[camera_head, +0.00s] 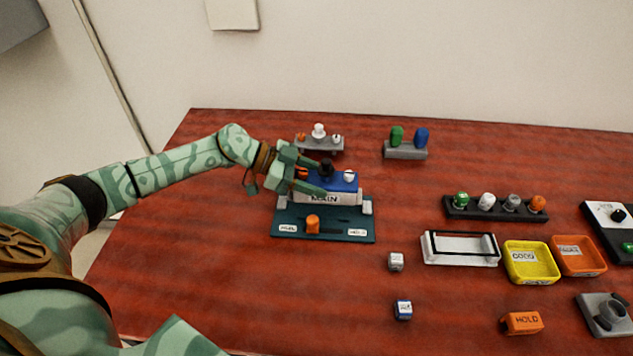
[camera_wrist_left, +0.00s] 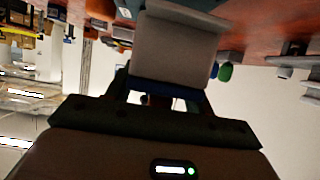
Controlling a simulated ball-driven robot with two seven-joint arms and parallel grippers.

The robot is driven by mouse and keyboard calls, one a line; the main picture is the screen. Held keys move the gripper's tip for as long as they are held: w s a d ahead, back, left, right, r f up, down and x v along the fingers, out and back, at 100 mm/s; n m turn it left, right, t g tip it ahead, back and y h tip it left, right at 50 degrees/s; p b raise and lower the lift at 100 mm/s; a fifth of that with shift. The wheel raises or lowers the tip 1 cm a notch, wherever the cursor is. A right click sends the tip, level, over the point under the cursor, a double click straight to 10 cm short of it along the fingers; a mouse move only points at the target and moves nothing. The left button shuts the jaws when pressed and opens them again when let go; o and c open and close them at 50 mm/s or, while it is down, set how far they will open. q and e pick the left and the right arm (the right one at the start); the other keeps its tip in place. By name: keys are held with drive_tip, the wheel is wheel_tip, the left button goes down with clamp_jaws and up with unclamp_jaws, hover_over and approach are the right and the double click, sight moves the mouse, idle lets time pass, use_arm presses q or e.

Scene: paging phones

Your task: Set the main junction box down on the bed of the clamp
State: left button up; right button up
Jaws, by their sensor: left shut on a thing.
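The main junction box (camera_head: 343,186) has a blue top, a black knob, a white knob and a pale front marked MAIN. My left gripper (camera_head: 319,178) reaches it from the left and is shut on its upper part. The clamp (camera_head: 340,230) is a dark teal plate with an orange knob (camera_head: 312,223) and two white labels in front. The box is over the rear part of the clamp; I cannot tell whether it touches the bed. In the left wrist view the box (camera_wrist_left: 175,50) is a large pale block with a blue strip. My right gripper is not in view.
A grey stand with small knobs (camera_head: 320,147) is just behind the clamp. A grey block with green and blue pegs (camera_head: 405,152) stands behind right. A dark rack (camera_head: 495,215), white tray (camera_head: 461,261), yellow bin (camera_head: 530,280) and orange bin (camera_head: 578,274) fill the right. Small cubes (camera_head: 396,262) lie front right.

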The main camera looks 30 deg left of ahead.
use_arm(q)
drive_tip(key=shift+f+b, duration=1.2)
drive_tip(key=shift+f, duration=0.15)
drive_tip(key=shift+r, duration=0.35)
drive_tip(key=shift+p, duration=0.55)
drive_tip(key=shift+f, duration=0.3)
drive_tip(key=shift+f, duration=0.5)
drive_tip(key=shift+p, duration=0.6)
drive_tip(key=shift+f, duration=0.15)
